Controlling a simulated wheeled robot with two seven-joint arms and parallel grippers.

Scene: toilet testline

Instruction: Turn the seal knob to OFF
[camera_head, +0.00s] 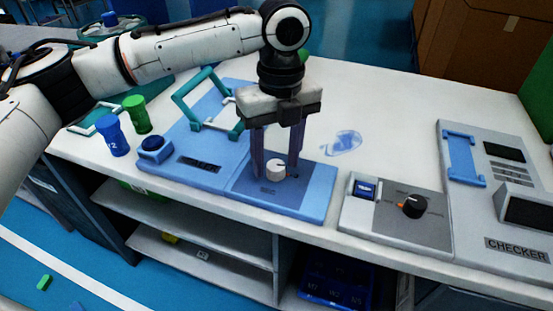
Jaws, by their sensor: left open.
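The seal knob (276,169) is a small white round knob on the right part of a blue panel (310,203). My left gripper (275,172) comes down from above with its two fingers apart, one on each side of the white knob. Whether the fingertips touch the knob cannot be told. The knob's pointer direction and the small lettering beside it are too small to read. My right gripper is not in view.
Left of the knob are a teal-handled frame (190,100), a blue button (153,147), a blue cup (112,136) and a green cup (137,115). Right are a grey box with a black knob (414,206) and a checker (470,205). White tabletop behind is mostly clear.

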